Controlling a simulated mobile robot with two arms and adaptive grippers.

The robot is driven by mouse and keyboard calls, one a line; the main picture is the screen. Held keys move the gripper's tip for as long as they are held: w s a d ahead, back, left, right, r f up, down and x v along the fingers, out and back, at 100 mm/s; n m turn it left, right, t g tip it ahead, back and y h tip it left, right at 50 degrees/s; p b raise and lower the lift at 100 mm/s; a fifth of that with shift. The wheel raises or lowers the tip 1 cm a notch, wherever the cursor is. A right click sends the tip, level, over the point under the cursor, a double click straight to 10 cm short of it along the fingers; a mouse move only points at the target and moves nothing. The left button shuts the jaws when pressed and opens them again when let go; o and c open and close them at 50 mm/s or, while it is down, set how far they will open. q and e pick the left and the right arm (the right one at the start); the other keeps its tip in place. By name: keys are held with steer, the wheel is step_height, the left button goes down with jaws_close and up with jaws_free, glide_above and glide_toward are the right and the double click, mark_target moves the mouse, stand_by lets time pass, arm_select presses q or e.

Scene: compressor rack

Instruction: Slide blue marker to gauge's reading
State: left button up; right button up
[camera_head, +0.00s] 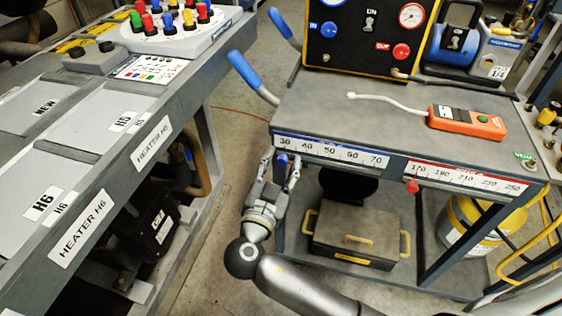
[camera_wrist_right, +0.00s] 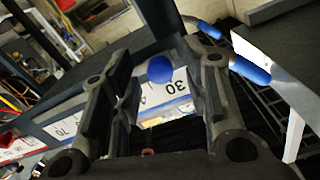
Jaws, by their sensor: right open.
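The blue marker (camera_head: 282,160) is a small round knob at the left end of the blue-edged scale (camera_head: 330,152), near the 30. In the right wrist view the blue marker (camera_wrist_right: 160,69) shows between my fingers, beside the 30. My right gripper (camera_head: 281,163) is open around the marker; contact cannot be told. A gauge (camera_head: 333,2) above the blue IN knob (camera_head: 329,29) is mostly cut off at the top edge, so its reading is hidden. My left gripper is not in view.
A red marker (camera_head: 412,186) hangs under the red scale (camera_head: 465,178). Another gauge (camera_head: 411,15) is above the red OUT knob (camera_head: 401,51). An orange handheld device (camera_head: 467,122) lies on the cart top. Blue cart handles (camera_head: 244,70) stick out left. A heater bench (camera_head: 120,100) stands at left.

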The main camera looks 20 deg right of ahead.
steer(key=shift+w+d, duration=0.25)
steer(key=shift+w, duration=0.05)
steer(key=shift+c, duration=0.4)
jaws_close()
